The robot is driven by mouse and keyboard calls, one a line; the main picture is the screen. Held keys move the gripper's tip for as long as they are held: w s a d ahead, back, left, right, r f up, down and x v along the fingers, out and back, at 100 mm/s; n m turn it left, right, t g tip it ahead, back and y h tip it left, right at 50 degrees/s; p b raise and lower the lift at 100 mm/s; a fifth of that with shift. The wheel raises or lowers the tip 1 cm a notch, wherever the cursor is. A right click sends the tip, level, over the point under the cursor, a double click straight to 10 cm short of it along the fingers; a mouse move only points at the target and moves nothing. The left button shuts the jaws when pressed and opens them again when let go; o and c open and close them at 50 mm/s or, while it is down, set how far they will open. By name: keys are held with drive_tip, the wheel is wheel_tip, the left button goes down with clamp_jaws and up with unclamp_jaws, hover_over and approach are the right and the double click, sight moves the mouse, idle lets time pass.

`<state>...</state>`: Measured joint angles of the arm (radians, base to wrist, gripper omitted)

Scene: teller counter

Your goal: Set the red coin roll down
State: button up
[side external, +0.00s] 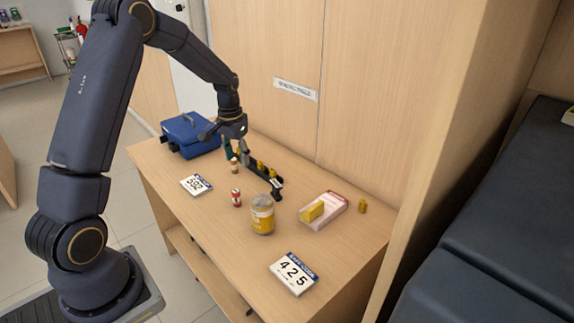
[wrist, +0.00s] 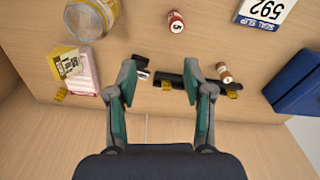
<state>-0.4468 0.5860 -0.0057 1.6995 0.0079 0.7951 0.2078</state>
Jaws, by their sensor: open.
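The red coin roll (side external: 236,197) stands upright on the counter, with a white band and a number on top. It also shows at the top of the wrist view (wrist: 175,22), clear of my gripper. My gripper (side external: 238,158) is open over the black rack (side external: 262,181), with nothing visibly held between its fingers in the wrist view (wrist: 159,90). The rack carries several yellow pieces and shows partly behind the fingers. A brown-orange roll (side external: 234,166) stands close to the rack, near one finger; it also shows in the wrist view (wrist: 224,72).
A jar with a yellow label (side external: 263,215) stands near the red roll. A pink-white tray (side external: 333,210) holds a yellow block. Number cards 592 (side external: 195,185) and 425 (side external: 293,272) lie flat. A blue case (side external: 190,136) sits at the back left. The front counter is partly clear.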

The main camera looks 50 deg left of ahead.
drive_tip(key=s+d+r+m+t, duration=0.1)
drive_tip(key=s+d+r, duration=0.2)
drive_tip(key=d+r, duration=0.35)
drive_tip(key=s+d+r+t, duration=0.1)
drive_tip(key=s+d+r, duration=0.35)
drive_tip(key=r, duration=0.25)
drive_tip(key=s+d+r+t, duration=0.1)
drive_tip(key=s+d+r, duration=0.1)
drive_tip(key=s+d, duration=0.2)
drive_tip(key=s+d+r+m+t, duration=0.1)
drive_tip(key=s+d, duration=0.3)
drive_tip(key=s, duration=0.5)
drive_tip(key=shift+s+d+r+m+t, duration=0.3)
drive_tip(key=shift+s+d+r+t, duration=0.1)
drive_tip(key=shift+r+t, duration=0.1)
